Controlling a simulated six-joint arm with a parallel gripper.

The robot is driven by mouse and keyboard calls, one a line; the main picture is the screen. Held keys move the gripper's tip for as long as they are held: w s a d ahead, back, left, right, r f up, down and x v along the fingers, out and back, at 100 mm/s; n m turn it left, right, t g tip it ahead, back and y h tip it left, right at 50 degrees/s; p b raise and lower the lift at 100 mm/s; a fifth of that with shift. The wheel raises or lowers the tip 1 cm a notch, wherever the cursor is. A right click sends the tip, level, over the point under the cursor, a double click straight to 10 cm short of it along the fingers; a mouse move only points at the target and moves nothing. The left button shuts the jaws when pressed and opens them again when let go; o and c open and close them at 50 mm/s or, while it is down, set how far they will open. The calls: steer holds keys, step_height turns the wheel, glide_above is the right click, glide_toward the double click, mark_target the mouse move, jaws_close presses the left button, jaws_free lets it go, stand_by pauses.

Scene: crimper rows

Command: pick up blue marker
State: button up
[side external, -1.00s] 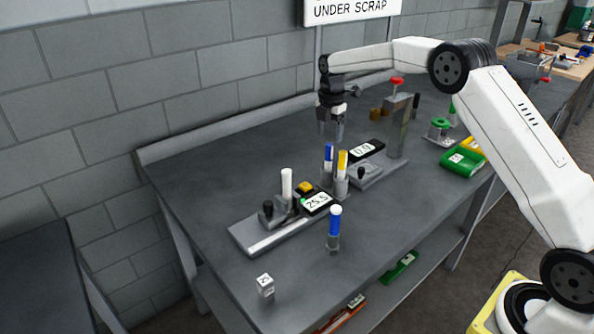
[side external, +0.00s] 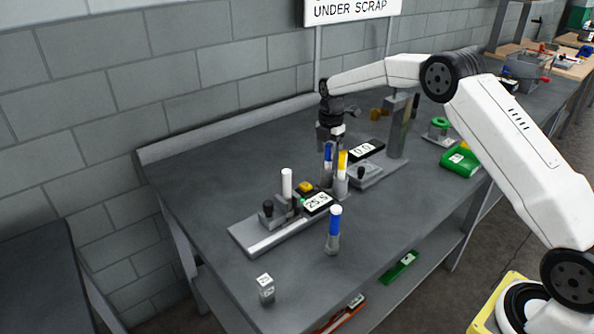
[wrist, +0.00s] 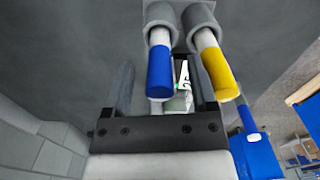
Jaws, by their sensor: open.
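A blue marker (side external: 328,153) stands in a grey holder beside a yellow marker (side external: 342,162). In the wrist view the blue marker (wrist: 160,66) and the yellow marker (wrist: 217,72) each sit in a grey cup. My gripper (side external: 330,143) points down at the top of the blue marker. In the wrist view my gripper (wrist: 163,82) is open, with one finger on each side of the blue marker in the picture. Contact cannot be seen. Another blue-and-white marker (side external: 335,221) stands alone near the table's front edge.
A fixture with a white upright (side external: 287,183) and a gauge reading 25.5 (side external: 317,204) stands left of the holder. A second gauge (side external: 366,150) and a grey post (side external: 398,130) stand behind right. The table's left part is clear.

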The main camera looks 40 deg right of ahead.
steer(key=shift+f, duration=1)
jaws_close()
